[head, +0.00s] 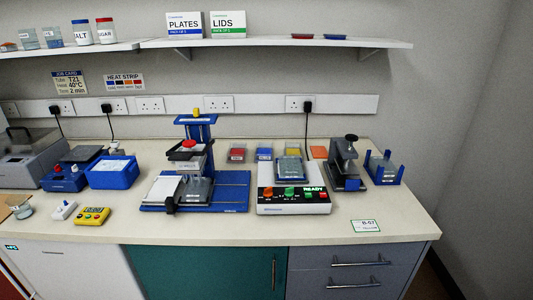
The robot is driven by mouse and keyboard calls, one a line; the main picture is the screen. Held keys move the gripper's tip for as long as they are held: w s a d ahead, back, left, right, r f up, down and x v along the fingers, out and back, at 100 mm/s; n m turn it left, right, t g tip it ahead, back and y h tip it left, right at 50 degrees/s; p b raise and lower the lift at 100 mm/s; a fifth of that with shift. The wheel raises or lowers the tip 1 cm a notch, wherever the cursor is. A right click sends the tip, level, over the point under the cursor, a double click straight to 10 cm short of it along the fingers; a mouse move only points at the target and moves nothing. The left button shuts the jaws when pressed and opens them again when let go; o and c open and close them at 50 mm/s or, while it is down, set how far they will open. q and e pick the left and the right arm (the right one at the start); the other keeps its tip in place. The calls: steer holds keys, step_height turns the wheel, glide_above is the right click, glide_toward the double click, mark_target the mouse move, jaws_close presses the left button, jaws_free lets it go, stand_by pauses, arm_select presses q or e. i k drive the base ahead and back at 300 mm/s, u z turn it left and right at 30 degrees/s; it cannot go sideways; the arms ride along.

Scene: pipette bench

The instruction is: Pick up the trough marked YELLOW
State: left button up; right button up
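Neither my left nor my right gripper shows in the head view.
The white READY instrument (293,208) carries a plate (289,170). A tall blue pipetting stand (232,192) is left of it. A black cable hangs behind.

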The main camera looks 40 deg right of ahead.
mark_target(291, 148)
steer(key=z, duration=0.6)
steer(key=i, duration=0.9)
steer(key=z, duration=0.7)
